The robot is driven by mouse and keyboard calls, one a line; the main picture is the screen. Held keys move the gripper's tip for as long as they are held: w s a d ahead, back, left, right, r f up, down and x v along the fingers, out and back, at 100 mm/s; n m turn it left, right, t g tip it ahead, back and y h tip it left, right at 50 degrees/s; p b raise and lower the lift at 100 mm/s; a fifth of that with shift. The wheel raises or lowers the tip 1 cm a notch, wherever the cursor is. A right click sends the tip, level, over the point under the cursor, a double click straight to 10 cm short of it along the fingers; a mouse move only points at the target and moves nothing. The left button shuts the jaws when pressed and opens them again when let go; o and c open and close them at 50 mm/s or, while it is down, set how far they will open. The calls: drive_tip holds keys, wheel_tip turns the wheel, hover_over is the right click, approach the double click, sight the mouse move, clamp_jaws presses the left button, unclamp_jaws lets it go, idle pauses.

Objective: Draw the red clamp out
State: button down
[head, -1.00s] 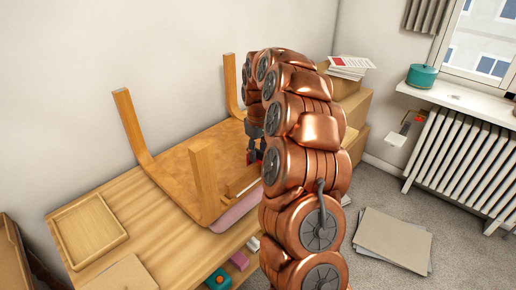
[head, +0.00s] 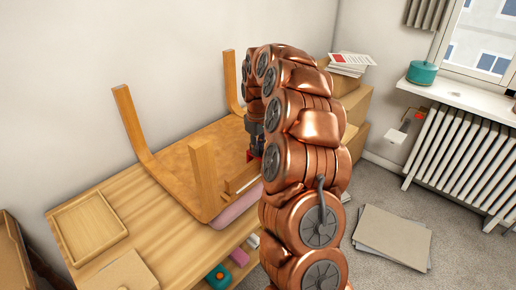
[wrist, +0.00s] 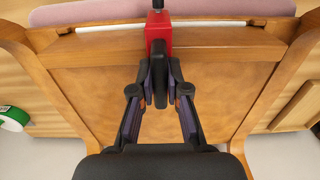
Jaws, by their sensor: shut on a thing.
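The red clamp (wrist: 158,36) is at the top middle of the wrist view, against the wooden rail of an upturned piece of furniture (wrist: 100,50). Its black screw end reaches up over a pink pad (wrist: 225,10). My gripper (wrist: 159,82) is shut on the clamp's dark lower part. In the head view, my gripper (head: 257,135) is beside the furniture's rail, largely hidden by my arm. Only a little red of the clamp shows there. Whether the clamp still touches the rail cannot be told.
Raised wooden legs (head: 205,180) stand near my arm. The furniture lies on a wooden bench (head: 155,240) with a shallow tray (head: 88,228). Small items, including a teal roll (head: 218,277), sit below. Cardboard boxes (head: 352,105) stand behind. Flat sheets (head: 392,238) lie on the floor.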

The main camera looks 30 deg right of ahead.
drive_tip(key=shift+r, duration=0.2)
idle(0.3)
drive_tip(key=shift+r, duration=1.35)
drive_tip(key=shift+r, duration=0.2)
drive_tip(key=shift+r+p, duration=0.3)
drive_tip(key=shift+r, duration=0.1)
drive_tip(key=shift+r, duration=0.1)
drive_tip(key=shift+r+p, duration=0.55)
drive_tip(key=shift+r, duration=1.35)
